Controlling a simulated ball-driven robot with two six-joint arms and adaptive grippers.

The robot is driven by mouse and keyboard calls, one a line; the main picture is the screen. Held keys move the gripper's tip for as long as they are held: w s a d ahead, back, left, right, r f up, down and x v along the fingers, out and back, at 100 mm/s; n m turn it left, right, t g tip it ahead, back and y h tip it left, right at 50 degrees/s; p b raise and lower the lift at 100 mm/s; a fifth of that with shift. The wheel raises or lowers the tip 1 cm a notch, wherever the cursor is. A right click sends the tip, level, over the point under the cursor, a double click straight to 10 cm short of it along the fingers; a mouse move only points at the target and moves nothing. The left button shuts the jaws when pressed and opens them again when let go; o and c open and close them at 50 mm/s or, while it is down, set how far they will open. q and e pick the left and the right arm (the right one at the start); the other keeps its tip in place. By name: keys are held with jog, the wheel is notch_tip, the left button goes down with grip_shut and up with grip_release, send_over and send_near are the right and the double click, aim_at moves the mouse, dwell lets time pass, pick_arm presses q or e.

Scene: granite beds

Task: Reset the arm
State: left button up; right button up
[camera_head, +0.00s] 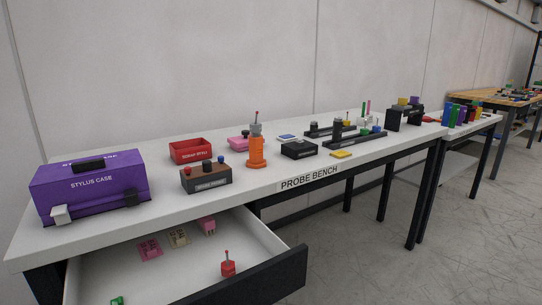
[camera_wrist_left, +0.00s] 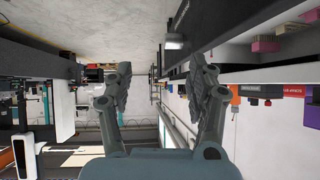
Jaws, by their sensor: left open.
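My left gripper (camera_wrist_left: 160,72) shows in the left wrist view with its two fingers spread wide apart. Nothing is between the fingers, and neither finger touches anything that I can see. The left wrist view appears upside down, with the bench and drawer on its right side. No arm or gripper of mine shows in the head view. My right gripper is in neither view.
The white probe bench (camera_head: 300,196) carries a purple stylus case (camera_head: 92,184), a red tray (camera_head: 190,151), an orange stand (camera_head: 257,152) and several dark fixtures. An open drawer (camera_head: 120,272) with small parts juts out in front. Grey floor (camera_head: 370,270) is clear at right.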

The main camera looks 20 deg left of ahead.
pick_arm(q)
jog(key=s+d+n+g+y, duration=0.1)
jog(key=s+n+g+y, duration=0.4)
jog(key=n+y, duration=0.1)
jog(key=s+a+f+g+b, duration=0.1)
jog(key=s+f+b, duration=0.15)
jog(key=f, duration=1.45)
jog(key=s+a+f+g+b, duration=0.1)
jog(key=s+a+f+b, duration=0.15)
jog(key=f, duration=1.45)
jog(key=s+f+n+g+b, duration=0.1)
jog(key=s+f+b, duration=0.2)
jog(key=s+f, duration=1.4)
jog(key=shift+s+a+f+b, duration=0.15)
jog(key=shift+s+f+b, duration=0.25)
jog(key=shift+s, duration=0.25)
jog(key=shift+y, duration=0.3)
